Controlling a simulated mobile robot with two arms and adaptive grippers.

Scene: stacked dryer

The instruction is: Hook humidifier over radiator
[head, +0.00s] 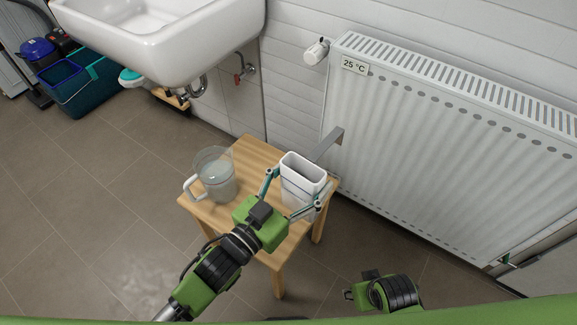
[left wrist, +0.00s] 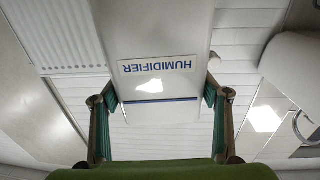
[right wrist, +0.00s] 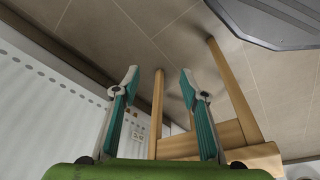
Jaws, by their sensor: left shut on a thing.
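The white humidifier (head: 301,184) is an open-topped upright box with a grey metal hook (head: 328,143) on its radiator side. My left gripper (head: 296,190) is shut on it from both sides. In the left wrist view its HUMIDIFIER label (left wrist: 158,66) shows upside down between the fingers. It is over the wooden stool; I cannot tell whether its base, partly hidden, touches the top. The white radiator (head: 440,150) hangs on the wall to the right, with the hook apart from it. My right gripper (right wrist: 157,80) is open and empty, low near the stool legs.
A glass jug (head: 216,175) of water stands on the wooden stool (head: 252,156), left of the humidifier. A thermostat valve (head: 316,52) sticks out at the radiator's upper left corner. A sink (head: 165,35) hangs at upper left. Floor left of the stool is clear.

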